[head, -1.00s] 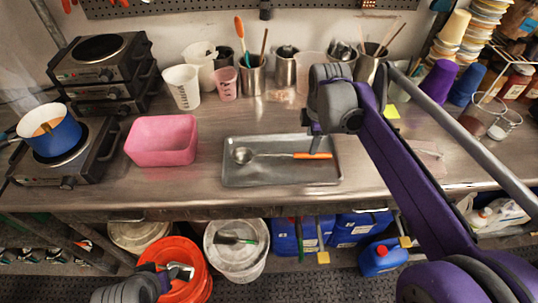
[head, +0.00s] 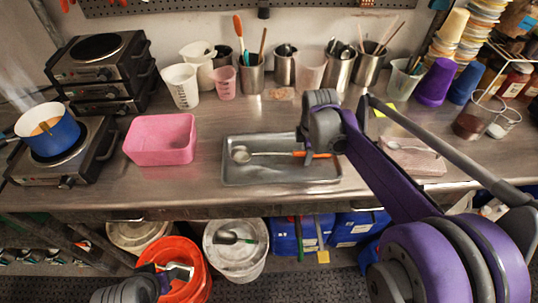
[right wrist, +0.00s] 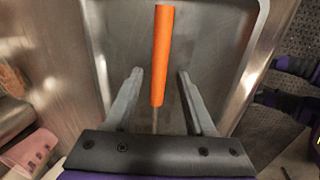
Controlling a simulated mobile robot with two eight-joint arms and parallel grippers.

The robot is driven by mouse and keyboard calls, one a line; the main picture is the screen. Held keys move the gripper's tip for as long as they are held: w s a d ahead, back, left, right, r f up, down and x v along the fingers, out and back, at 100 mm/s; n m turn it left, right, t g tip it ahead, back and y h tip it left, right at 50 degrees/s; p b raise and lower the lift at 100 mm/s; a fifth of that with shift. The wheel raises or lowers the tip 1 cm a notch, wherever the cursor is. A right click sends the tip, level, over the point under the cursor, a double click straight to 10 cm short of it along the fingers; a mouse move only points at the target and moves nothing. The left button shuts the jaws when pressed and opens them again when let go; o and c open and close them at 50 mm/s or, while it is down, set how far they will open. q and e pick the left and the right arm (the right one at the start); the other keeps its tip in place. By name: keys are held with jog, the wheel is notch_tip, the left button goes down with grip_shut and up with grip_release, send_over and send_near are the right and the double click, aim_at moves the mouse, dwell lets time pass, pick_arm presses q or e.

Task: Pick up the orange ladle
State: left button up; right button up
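The orange ladle (head: 268,154) lies in the shallow metal tray (head: 232,178), its round metal bowl to the left and its orange handle to the right. My right gripper (head: 308,153) is over the handle and hides part of it in the head view. In the right wrist view my right gripper (right wrist: 159,76) is open, with the orange handle (right wrist: 163,50) running between its fingers. I see no finger touching it. My left gripper (head: 180,271) is low at the front left, over the orange bucket. Its opening is too small to judge.
A pink tub (head: 160,140) stands left of the tray. A blue pot (head: 48,130) sits on a hotplate at the far left. Cups and utensil holders line the back wall. The counter's front edge (head: 200,207) is just below the tray.

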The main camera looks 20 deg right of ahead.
jog(key=shift+w, duration=0.1)
grip_shut()
notch_tip(320, 180, up, 10)
jog(key=shift+p, duration=0.4)
